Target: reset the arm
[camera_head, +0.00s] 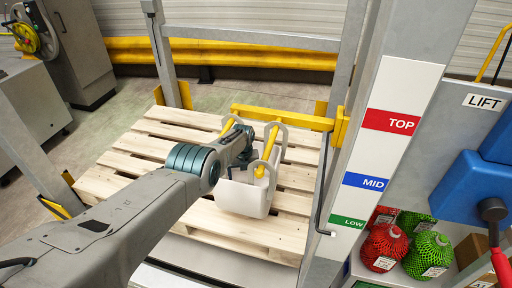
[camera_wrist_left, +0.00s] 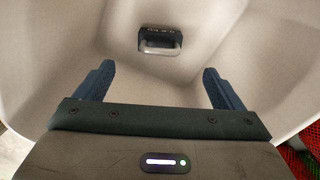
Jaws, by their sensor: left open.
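My left arm reaches in from the left in the head view, and its wrist hangs over a white bin (camera_head: 243,198). The bin has yellow bars and grey loops at its top and stands on the wooden pallet (camera_head: 110,188). In the left wrist view my left gripper (camera_wrist_left: 156,80) is open, with two dark blue fingers apart and nothing between them. It faces into the pale inside of the bin (camera_wrist_left: 100,28). A small dark-framed handle (camera_wrist_left: 160,42) shows there, beyond the fingers. The fingertips are hidden in the head view. My right gripper is not in view.
A grey post (camera_head: 375,150) with TOP, MID and LOW labels stands right of the pallet. A yellow bar (camera_head: 285,117) crosses behind the bin. Red and green netted bundles (camera_head: 385,247) sit at lower right, below a blue LIFT box (camera_head: 475,188).

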